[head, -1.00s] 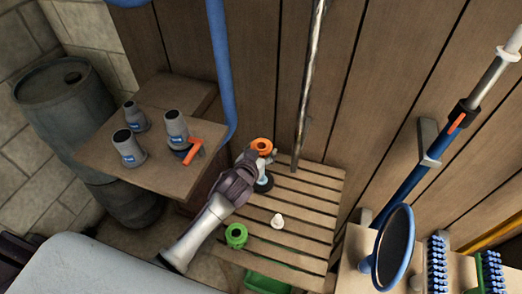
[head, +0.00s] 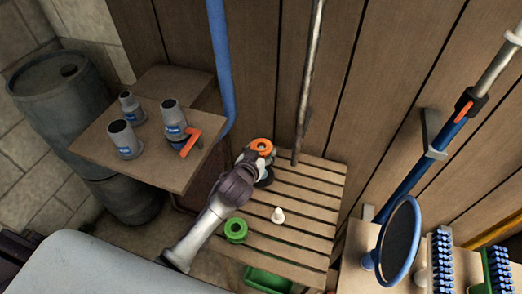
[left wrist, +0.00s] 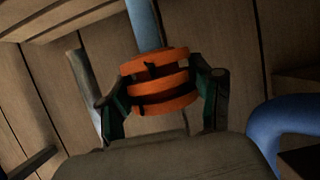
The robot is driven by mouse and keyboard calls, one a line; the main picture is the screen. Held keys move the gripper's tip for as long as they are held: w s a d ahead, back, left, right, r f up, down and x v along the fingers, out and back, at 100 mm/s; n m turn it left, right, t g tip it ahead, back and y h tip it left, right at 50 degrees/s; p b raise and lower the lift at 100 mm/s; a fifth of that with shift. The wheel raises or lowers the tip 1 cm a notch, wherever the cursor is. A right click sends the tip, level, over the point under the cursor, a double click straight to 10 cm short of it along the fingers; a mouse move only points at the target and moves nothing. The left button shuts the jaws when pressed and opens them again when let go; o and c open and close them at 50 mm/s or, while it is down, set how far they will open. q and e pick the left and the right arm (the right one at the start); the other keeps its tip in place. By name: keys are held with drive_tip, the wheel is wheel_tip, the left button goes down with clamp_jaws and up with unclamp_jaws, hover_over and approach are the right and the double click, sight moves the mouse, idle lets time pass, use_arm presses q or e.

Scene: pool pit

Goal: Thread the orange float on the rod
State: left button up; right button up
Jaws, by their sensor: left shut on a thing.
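The orange float (head: 261,145) is a ring with a hole, held at the end of my left arm above the slatted bench. In the left wrist view the orange float (left wrist: 160,82) sits between the two fingers of my left gripper (left wrist: 162,95), which is shut on it. My right gripper is not in view.
The slatted bench (head: 290,205) bears a green float (head: 236,230) and a small white piece (head: 278,215). A side table (head: 150,165) at left holds several grey fittings. A blue pipe (head: 219,60) runs down the wall. A round blue-rimmed net or mirror (head: 399,240) stands at right.

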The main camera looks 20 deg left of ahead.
use_arm(q)
drive_tip(key=shift+f+b, duration=0.45)
drive_tip(key=shift+f, duration=0.25)
drive_tip(key=shift+f+b, duration=0.4)
drive_tip(key=shift+f, duration=0.1)
drive_tip(key=shift+f+b, duration=1.3)
drive_tip(key=shift+f, duration=0.55)
drive_tip(key=shift+f, duration=0.15)
drive_tip(key=shift+f+b, duration=1.05)
drive_tip(key=shift+f, duration=0.3)
drive_tip(key=o, duration=1.3)
drive_tip(key=shift+o, duration=0.2)
